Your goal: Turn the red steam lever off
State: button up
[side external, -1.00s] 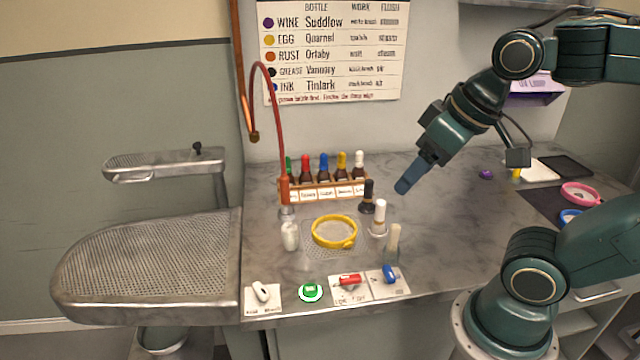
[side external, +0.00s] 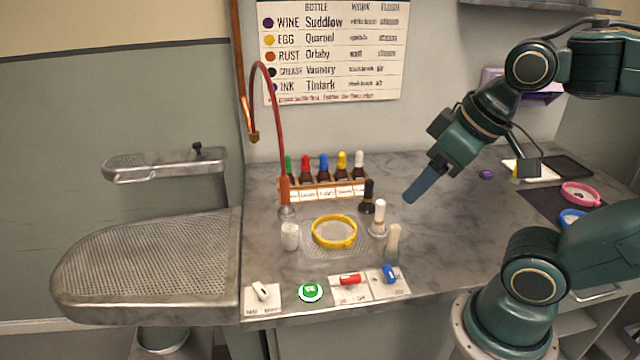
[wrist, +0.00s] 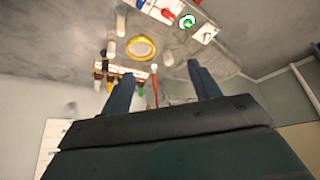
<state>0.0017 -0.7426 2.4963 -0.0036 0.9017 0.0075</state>
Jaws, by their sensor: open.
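The red lever (side external: 350,279) lies on a white labelled plate at the front edge of the counter, between the green button and the blue lever. It also shows at the top of the wrist view (wrist: 168,13). Its label is too small to read. My gripper (side external: 411,197) hangs over the counter, up and to the right of the red lever and well apart from it. In the wrist view my gripper (wrist: 162,82) has its two fingers spread with nothing between them.
A blue lever (side external: 390,273), a green button (side external: 310,292) and a white lever (side external: 261,291) line the front edge. A yellow ring (side external: 334,232), white and dark bottles and a bottle rack (side external: 322,190) stand behind. A red hose (side external: 275,110) rises at left.

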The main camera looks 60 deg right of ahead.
jog(key=w+g, duration=0.1)
jog(key=w, duration=0.1)
jog(key=m+g+y, duration=0.2)
jog(key=m+g, duration=0.2)
jog(key=m, duration=0.1)
send_over(350, 275)
jog(key=s+d, duration=0.1)
jog(key=d, duration=0.1)
notch_tip(350, 275, down, 4)
jog(key=w+d+f+m+g+y, duration=0.1)
jog(key=w+d+f+m+g, duration=0.1)
jog(key=w+f+m+g, duration=0.1)
notch_tip(350, 275, down, 4)
jog(key=shift+w+r+m+g, duration=0.25)
jog(key=shift+w+m+g, duration=0.2)
jog(key=shift+w, duration=0.65)
jog(key=x, duration=1.3)
jog(key=shift+s+a+f, duration=0.1)
jog(key=shift+a+f, duration=0.05)
jog(key=shift+f, duration=0.2)
jog(key=shift+c, duration=0.2)
jog(key=c, duration=0.9)
